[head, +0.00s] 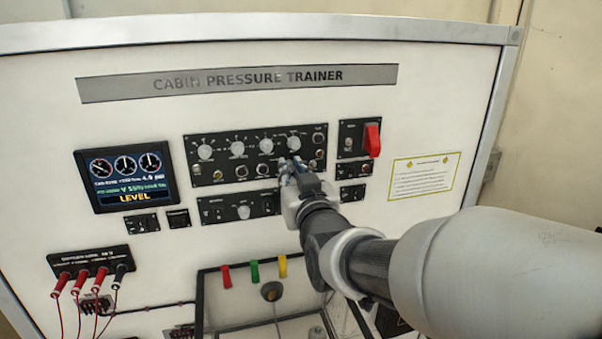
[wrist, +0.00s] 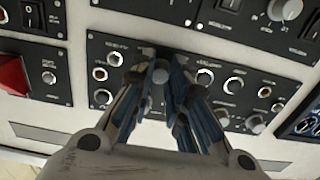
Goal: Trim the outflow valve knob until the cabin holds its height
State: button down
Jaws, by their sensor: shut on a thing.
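My gripper (head: 288,172) is at the right part of the bottom row of the wide black control panel (head: 225,153). In the wrist view, my gripper (wrist: 158,82) is shut on a small grey knob (wrist: 159,75), with a blue-lined finger on each side. The knob's label is too small to read, so I cannot tell from the lettering that it is the outflow valve knob. In the head view the fingers hide it. The display screen (head: 127,175) on the left shows three round dials, small readouts and the yellow word LEVEL.
A red guarded switch (head: 372,139) stands right of the panel. Other knobs (head: 265,146) sit close around the gripper. A lower panel with a knob (head: 243,211) is just below. Red plugs (head: 82,280) with cables are at lower left. Red, green and yellow tabs (head: 254,272) are below.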

jog(key=shift+f+b, duration=0.1)
jog(key=shift+b, duration=1.1)
jog(key=c, duration=1.5)
grip_release()
jog(key=shift+s, duration=0.1)
jog(key=v, duration=1.2)
